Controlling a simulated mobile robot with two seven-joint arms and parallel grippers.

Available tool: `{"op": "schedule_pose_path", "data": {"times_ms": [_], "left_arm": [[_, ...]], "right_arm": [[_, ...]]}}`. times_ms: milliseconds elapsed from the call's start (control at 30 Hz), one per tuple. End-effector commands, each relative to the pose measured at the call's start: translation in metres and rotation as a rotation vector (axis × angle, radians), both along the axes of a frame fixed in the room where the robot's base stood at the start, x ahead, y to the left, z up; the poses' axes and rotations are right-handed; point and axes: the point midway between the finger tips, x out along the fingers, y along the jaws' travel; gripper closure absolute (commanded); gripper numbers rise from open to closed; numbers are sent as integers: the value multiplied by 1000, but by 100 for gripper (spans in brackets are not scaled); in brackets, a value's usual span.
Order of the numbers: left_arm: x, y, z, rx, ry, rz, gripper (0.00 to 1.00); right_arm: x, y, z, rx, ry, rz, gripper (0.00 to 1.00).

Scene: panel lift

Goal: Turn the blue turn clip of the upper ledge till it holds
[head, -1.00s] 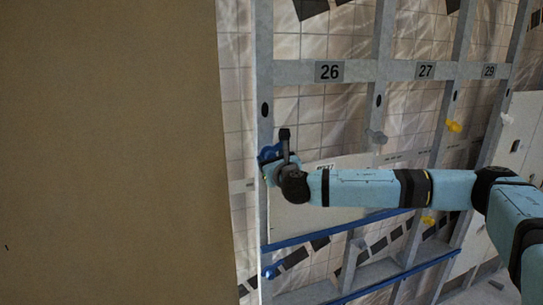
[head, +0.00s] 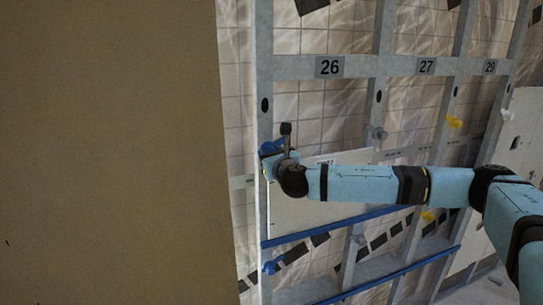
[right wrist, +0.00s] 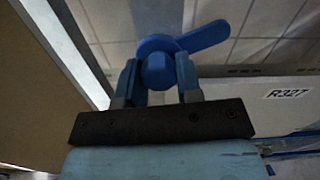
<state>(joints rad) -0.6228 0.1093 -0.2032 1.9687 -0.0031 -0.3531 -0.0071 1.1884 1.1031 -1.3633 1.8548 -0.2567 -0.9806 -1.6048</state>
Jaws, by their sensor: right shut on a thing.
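The blue turn clip (head: 270,147) is on the left stud, at the upper left corner of a pale panel (head: 300,210) that stands above the upper blue ledge (head: 330,226). In the right wrist view the clip's round hub (right wrist: 157,72) lies between the fingers, and its lever points up and to the right. My right gripper (right wrist: 158,84) is shut on the clip; in the head view its wrist hides part of the clip. My left gripper is not in view.
A large brown board (head: 110,150) fills the left of the head view. A second blue clip (head: 270,267) sits lower on the left stud, near the lower blue ledge (head: 400,277). Yellow clips (head: 454,122) and grey clips (head: 376,133) are on the frame to the right.

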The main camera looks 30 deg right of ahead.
Motion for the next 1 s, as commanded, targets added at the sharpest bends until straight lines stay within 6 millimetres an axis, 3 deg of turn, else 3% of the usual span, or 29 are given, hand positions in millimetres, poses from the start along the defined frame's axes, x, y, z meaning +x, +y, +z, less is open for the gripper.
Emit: {"op": "schedule_pose_path", "data": {"times_ms": [333,1000], "left_arm": [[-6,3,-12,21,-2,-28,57],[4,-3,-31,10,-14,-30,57]], "right_arm": [[0,2,-4,258,-60,1,91],[1,4,-2,879,-208,0,91]]}}
